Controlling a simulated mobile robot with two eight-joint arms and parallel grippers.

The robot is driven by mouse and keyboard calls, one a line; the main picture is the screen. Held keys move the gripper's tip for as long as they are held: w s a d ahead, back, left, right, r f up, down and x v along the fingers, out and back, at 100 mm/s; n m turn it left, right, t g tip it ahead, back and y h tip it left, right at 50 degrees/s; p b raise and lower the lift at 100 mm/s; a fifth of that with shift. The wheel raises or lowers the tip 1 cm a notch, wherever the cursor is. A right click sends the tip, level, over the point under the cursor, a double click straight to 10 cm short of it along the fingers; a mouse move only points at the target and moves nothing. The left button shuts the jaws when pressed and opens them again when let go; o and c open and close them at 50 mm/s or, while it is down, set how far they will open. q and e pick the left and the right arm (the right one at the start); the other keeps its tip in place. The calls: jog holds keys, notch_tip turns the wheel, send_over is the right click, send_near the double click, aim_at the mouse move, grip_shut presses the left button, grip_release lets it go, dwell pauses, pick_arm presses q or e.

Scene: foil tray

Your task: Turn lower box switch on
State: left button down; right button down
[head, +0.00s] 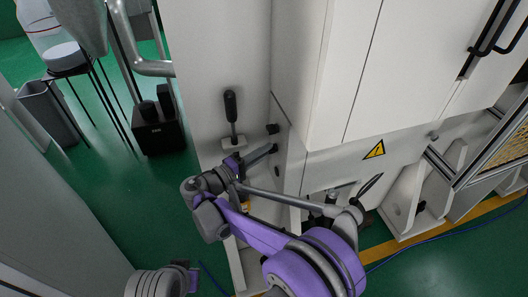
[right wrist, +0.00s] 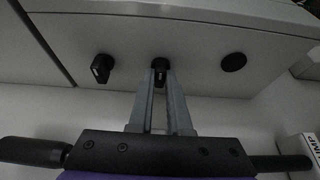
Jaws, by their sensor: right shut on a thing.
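The box is the pale side panel under the white cabinet. It carries a row of dark controls. In the right wrist view, my right gripper (right wrist: 160,75) is shut on a black switch knob (right wrist: 159,65), which sits between its fingertips. A second black knob with a pale mark (right wrist: 102,67) is to its left, and a round black button (right wrist: 232,61) is to its right. In the head view, my right gripper (head: 272,149) reaches the panel and hides the held knob. One black knob (head: 272,129) shows just above it. My left gripper is not clearly visible.
A lever with a black handle (head: 231,106) stands up left of the knobs, close to my right wrist. The white cabinet (head: 370,75) overhangs on the right, above a yellow warning triangle (head: 374,149). A black box (head: 160,134) stands on the green floor (head: 110,215).

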jog(key=c, duration=0.9)
grip_release()
jog(key=shift+o, duration=0.2)
